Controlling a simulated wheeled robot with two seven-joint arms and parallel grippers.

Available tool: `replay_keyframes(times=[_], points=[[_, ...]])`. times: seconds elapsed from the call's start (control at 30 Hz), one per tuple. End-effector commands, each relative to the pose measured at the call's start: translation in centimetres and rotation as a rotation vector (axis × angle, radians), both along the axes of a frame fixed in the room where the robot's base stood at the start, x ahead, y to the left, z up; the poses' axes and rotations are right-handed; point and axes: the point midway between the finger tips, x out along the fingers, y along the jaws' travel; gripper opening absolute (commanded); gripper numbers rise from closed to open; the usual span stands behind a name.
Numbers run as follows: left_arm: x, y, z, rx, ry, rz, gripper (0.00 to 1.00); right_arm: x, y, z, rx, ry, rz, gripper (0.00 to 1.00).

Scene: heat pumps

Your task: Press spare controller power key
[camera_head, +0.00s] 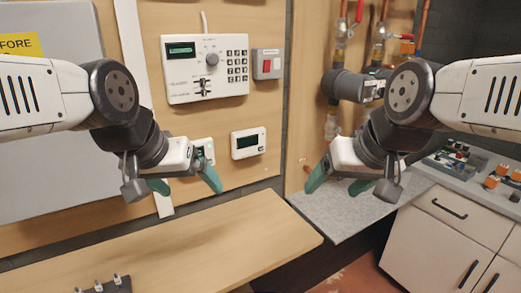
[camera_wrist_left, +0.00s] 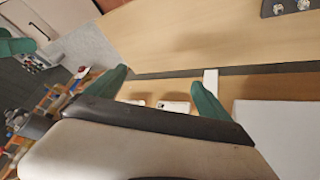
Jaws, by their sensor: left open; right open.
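Two small white wall controllers hang side by side on the wooden panel. The right one (camera_head: 248,142), with a dark screen, is in clear sight in the head view. The left one (camera_head: 204,146) is partly hidden behind my left gripper (camera_head: 186,184). I cannot tell which is the spare, and no power key can be made out. Both white cases also show, cut off, between the fingers of my left gripper (camera_wrist_left: 158,78) in the left wrist view. That gripper is open and empty in front of the panel. My right gripper (camera_head: 339,184) is open and empty, further right.
A large white control unit (camera_head: 206,68) with a keypad and a grey switch box (camera_head: 267,64) hang above. A wooden bench (camera_head: 190,245) runs below, mostly clear. Pipes and a dark pump (camera_head: 345,86) are at right, behind my right arm. A grey tray (camera_head: 455,160) holds small parts.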

Motion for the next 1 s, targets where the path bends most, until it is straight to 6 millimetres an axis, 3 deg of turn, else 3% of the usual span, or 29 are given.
replay_keyframes(times=[0.2, 0.67, 1.0], points=[[0.0, 0.0, 0.0, 0.0, 0.0, 0.0, 0.93, 0.0, 0.0, 0.0, 0.0, 0.0, 0.0, 0.76], [0.0, 0.0, 0.0, 0.0, 0.0, 0.0, 0.02, 0.0, 0.0, 0.0, 0.0, 0.0, 0.0, 0.76], [0.0, 0.0, 0.0, 0.0, 0.0, 0.0, 0.0, 0.0, 0.0, 0.0, 0.0, 0.0, 0.0, 0.76]])
